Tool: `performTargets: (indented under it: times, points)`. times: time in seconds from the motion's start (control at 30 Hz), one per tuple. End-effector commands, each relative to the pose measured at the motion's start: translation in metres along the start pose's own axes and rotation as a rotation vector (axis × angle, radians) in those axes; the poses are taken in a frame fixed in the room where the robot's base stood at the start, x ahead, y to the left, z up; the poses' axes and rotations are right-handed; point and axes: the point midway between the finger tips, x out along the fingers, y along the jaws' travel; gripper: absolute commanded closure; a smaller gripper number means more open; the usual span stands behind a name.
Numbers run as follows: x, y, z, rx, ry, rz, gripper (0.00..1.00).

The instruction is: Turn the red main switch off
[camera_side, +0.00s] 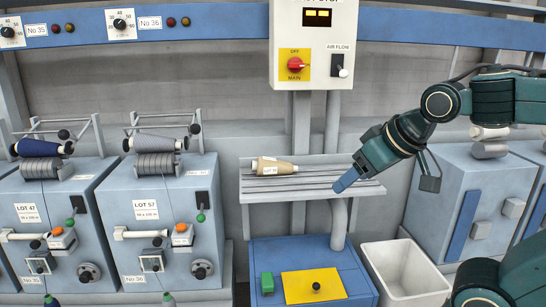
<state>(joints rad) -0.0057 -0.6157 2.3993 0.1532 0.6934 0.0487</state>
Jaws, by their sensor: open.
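The red main switch (295,64) is a round red knob on a yellow plate (294,78) lettered OFF at the top and MAIN at the bottom. It sits on the left of a white control box (344,18) high at the back. The knob's exact turn is too small to read. My gripper (346,180) comes in from the right, below and to the right of the box, tilted down to the left over the slatted shelf. It is open and well apart from the switch. Its blue fingertip shows, and the fingers overlap in this view.
A black air flow lever (341,71) is right of the switch. A yarn cone (274,166) lies on the slatted shelf (312,187). A white bin (404,270) stands below my arm. Blue spinning units (166,205) stand left. Space before the box is clear.

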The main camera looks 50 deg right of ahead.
Motion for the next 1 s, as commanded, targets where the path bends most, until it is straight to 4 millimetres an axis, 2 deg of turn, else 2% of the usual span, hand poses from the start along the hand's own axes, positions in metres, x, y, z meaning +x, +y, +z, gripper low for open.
performTargets:
  times: [0.1,0.3,0.6,0.8,1.0]
  points:
    - [0.009,0.015,-0.049,0.080,0.110,0.072,0.35]
    - [0.019,0.046,-0.130,0.195,0.321,0.208,0.35]
    - [0.020,0.089,-0.231,0.279,0.645,0.421,0.35]
    - [0.015,0.103,-0.272,0.281,0.809,0.522,0.35]
    - [0.012,0.107,-0.286,0.274,0.872,0.560,0.35]
